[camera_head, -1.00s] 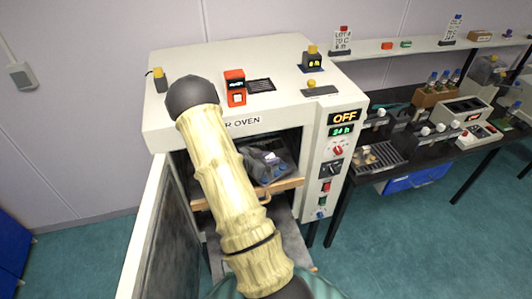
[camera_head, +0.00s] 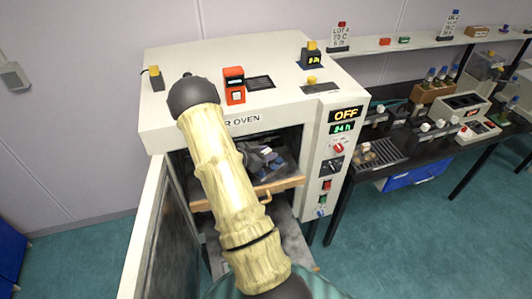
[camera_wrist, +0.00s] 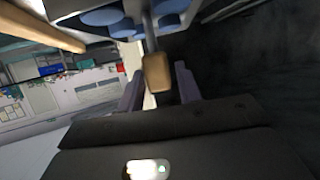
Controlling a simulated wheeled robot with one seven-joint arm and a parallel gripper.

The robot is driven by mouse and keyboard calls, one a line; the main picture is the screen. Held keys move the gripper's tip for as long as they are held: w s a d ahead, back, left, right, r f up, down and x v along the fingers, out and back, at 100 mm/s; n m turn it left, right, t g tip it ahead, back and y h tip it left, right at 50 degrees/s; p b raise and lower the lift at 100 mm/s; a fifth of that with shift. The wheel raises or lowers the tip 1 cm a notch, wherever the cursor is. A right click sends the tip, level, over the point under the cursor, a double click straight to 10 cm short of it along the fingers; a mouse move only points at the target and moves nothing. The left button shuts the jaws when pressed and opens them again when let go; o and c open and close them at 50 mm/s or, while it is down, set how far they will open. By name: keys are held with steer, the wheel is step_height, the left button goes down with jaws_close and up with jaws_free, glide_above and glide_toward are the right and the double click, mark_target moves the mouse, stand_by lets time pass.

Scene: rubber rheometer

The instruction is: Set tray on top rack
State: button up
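The oven (camera_head: 235,118) has its door (camera_head: 150,235) open to the left in the head view. A wooden-edged rack (camera_head: 284,187) with a small handle shows in its opening. Above it is a grey and bluish shape, where gripper and tray cannot be clearly separated. In the wrist view, the tray (camera_wrist: 190,10) carries several blue discs and a stem with a tan handle (camera_wrist: 157,73). My gripper (camera_wrist: 159,82) has its two fingers on either side of this handle, close against it. My arm hides the oven's left interior in the head view.
The oven's control panel (camera_head: 337,150) reads OFF and 24 h. Small boxes stand on the oven top. A black bench (camera_head: 400,155) with instruments is at the right. A tan bar (camera_wrist: 40,25) crosses the wrist view's upper left. The floor before the bench is clear.

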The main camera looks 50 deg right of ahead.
steer(key=shift+o, duration=0.4)
steer(key=shift+r, duration=0.15)
steer(key=b+v, duration=0.2)
steer(key=v, duration=1)
steer(key=shift+b, duration=0.4)
steer(key=shift+w+d, duration=0.1)
stand_by(0.4)
